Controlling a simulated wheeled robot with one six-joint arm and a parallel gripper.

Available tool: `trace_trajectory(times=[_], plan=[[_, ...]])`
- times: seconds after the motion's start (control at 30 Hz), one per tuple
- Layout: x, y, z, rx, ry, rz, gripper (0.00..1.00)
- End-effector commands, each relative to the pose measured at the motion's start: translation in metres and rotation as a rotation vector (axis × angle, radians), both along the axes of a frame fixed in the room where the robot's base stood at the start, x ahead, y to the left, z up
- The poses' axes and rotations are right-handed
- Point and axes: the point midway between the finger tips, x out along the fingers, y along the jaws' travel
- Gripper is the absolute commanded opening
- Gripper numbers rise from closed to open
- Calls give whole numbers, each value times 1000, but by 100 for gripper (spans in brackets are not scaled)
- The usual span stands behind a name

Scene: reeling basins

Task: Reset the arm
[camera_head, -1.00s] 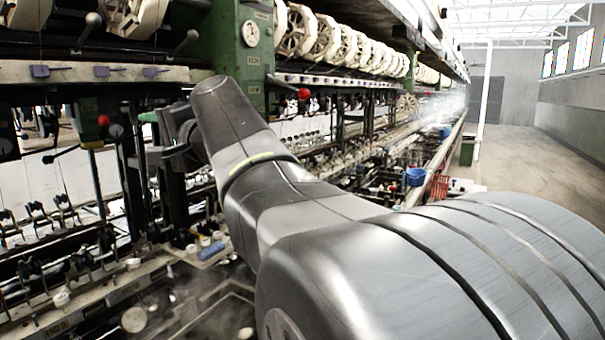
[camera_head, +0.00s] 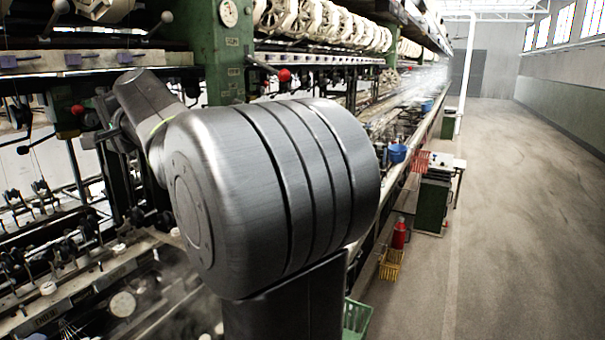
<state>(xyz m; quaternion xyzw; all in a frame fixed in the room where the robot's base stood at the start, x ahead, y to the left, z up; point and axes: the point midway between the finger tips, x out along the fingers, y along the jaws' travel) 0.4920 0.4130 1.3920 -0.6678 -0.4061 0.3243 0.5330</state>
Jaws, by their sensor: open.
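My arm fills the middle of the head view, with its large grey rounded joint close to the camera. The narrower forearm reaches away to the left, behind that joint. My gripper (camera_head: 92,138) is at its far end, dark and small against the dark machine parts. It is open, and I see nothing held in it. It is in front of the reeling machine (camera_head: 225,50), left of the machine's green upright. I cannot tell how far it is from the machine's parts.
Reels (camera_head: 330,35) line the machine's top. Steaming basins lie below left. A blue bucket (camera_head: 397,153), a green cabinet (camera_head: 433,203), a red extinguisher-like object (camera_head: 399,233), a yellow basket (camera_head: 391,264) and a green crate (camera_head: 356,318) stand along the machine. The floor (camera_head: 520,220) at right is clear.

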Motion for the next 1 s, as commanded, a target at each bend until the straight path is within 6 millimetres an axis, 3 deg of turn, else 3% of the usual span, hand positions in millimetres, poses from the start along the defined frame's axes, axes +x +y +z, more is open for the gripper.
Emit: trace_trajectory(times=[0.37, 1.0], plan=[[-3, -8, 0, 2, 2, -1, 51], [-54, -108, -2, 4, 3, -5, 51]])
